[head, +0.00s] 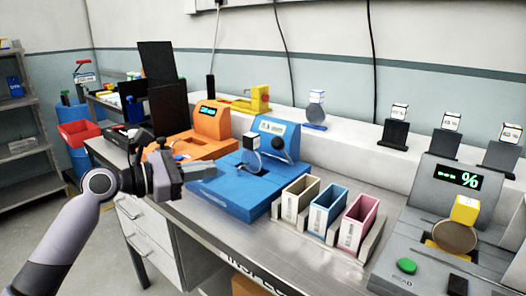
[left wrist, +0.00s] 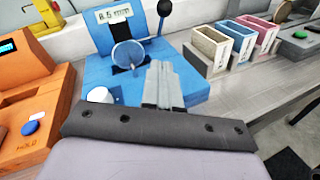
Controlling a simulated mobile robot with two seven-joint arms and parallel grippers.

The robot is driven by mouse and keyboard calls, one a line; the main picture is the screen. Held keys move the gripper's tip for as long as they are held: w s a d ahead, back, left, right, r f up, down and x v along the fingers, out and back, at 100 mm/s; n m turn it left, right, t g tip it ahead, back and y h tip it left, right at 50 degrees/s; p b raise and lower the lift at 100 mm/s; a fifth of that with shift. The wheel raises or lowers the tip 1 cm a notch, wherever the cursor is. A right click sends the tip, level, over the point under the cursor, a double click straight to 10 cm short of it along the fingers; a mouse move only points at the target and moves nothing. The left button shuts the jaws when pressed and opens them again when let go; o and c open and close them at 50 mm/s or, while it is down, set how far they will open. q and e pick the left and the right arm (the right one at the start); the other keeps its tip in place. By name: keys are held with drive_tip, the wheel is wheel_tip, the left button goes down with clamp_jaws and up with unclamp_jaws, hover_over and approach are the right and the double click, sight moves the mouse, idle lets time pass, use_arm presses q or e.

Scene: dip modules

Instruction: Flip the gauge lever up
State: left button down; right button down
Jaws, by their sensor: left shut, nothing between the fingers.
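The gauge is a blue machine (head: 235,185) on the steel bench, with a lit mm readout and a clear round disc on its front. It also shows in the left wrist view (left wrist: 95,68). Its lever has a black ball knob (left wrist: 165,8), at the upper right of the readout in the left wrist view. My left gripper (head: 212,169) is shut and empty, in front and left of the gauge. Its closed fingers (left wrist: 164,72) point at the blue base, apart from the knob. My right gripper is out of view.
An orange machine (head: 205,130) stands left of the gauge. Three open bins, beige (head: 299,198), blue (head: 327,212) and pink (head: 357,224), stand to the right. A grey scale (head: 440,205) is farther right. Bare bench lies in front of the bins.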

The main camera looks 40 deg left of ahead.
use_arm(q)
drive_tip(key=x, duration=1)
drive_tip(key=shift+w+d+r+p, duration=0.4)
drive_tip(key=shift+w+d+r, duration=0.4)
drive_tip(key=shift+w+r, duration=0.1)
drive_tip(key=shift+w+d+r, duration=0.2)
drive_tip(key=shift+w+d, duration=0.05)
drive_tip(key=shift+w, duration=0.05)
